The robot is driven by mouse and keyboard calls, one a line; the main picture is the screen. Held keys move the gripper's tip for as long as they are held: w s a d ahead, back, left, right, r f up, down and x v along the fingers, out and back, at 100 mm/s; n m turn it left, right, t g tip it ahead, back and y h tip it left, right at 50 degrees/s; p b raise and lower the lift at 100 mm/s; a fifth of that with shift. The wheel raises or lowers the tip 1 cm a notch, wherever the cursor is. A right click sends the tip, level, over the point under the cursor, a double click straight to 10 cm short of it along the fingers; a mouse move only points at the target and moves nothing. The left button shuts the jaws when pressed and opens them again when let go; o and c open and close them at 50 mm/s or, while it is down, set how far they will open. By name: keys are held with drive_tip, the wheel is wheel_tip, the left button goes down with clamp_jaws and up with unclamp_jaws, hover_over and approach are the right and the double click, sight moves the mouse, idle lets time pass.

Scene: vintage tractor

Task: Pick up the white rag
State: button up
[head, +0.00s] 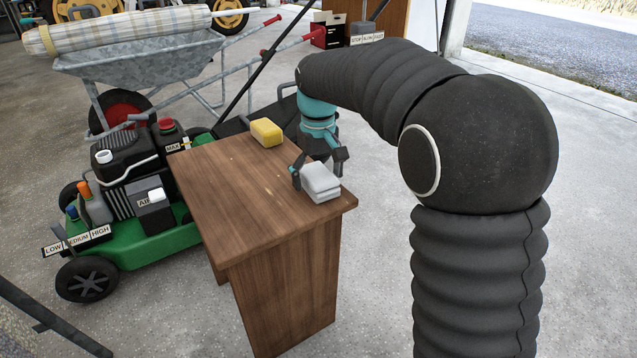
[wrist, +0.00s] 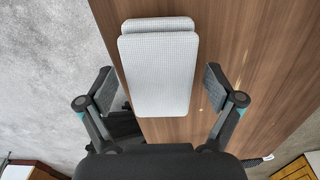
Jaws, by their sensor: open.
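The white rag (head: 319,182) is a folded, light grey-white cloth lying on the right end of the wooden table. In the wrist view the rag (wrist: 160,65) shows a fine woven texture and lies between my two fingers, with a clear gap on both sides. My gripper (head: 319,171) is open, pointing down at the rag from just above it. In the wrist view my gripper (wrist: 161,88) has its pads apart on the left and right of the rag, touching neither side.
The wooden table (head: 235,195) also bears a yellow sponge (head: 267,132) near its far edge. A green lawn mower (head: 140,240) stands close on the left, and a wheelbarrow (head: 140,62) with a rolled cloth stands behind. The concrete floor on the right is open.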

sight(323, 175)
drive_tip(key=shift+c, duration=0.3)
drive_tip(key=c, duration=1.2)
drive_tip(key=shift+r, duration=0.1)
drive_tip(key=shift+r, duration=0.6)
drive_tip(key=r, duration=0.1)
drive_tip(key=d+r+p, duration=0.1)
drive_tip(key=r, duration=0.1)
drive_tip(key=shift+s+r, duration=0.2)
drive_tip(key=shift+r, duration=0.1)
drive_tip(key=s+d+r, duration=0.1)
drive_tip(key=d+r, duration=0.1)
drive_tip(key=d, duration=0.1)
drive_tip(key=s+d+r+p, duration=0.1)
drive_tip(key=s+d+r, duration=0.1)
drive_tip(key=d, duration=0.1)
drive_tip(key=s+d+r, duration=0.1)
drive_tip(key=d+r, duration=0.1)
drive_tip(key=d, duration=0.1)
drive_tip(key=shift+s+d, duration=0.2)
drive_tip(key=shift+s, duration=0.2)
